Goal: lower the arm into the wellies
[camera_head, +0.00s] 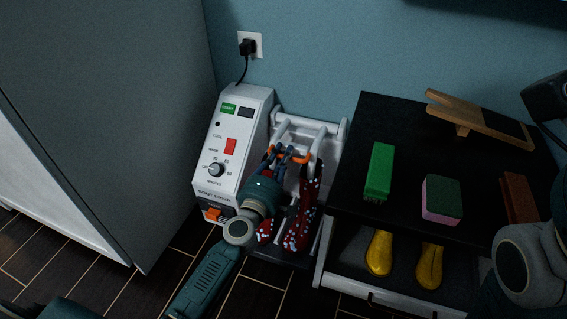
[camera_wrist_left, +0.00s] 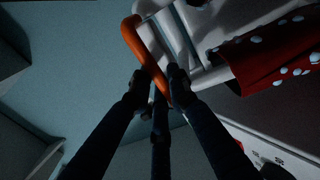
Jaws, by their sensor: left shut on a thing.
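My left gripper (camera_head: 284,154) is shut on the orange handle, over the wellies. In the left wrist view the fingers (camera_wrist_left: 158,88) close on the lower part of the orange handle (camera_wrist_left: 141,45), and a red dotted welly (camera_wrist_left: 280,58) lies to the right.
A black-topped bench (camera_head: 350,155) stands right of the dryer, holding a green brush (camera_head: 380,172), a sponge (camera_head: 442,199), a brown block (camera_head: 519,198) and a wooden boot jack (camera_head: 480,120). Yellow boots (camera_head: 379,254) sit below. A grey cabinet (camera_head: 110,110) bounds the left.

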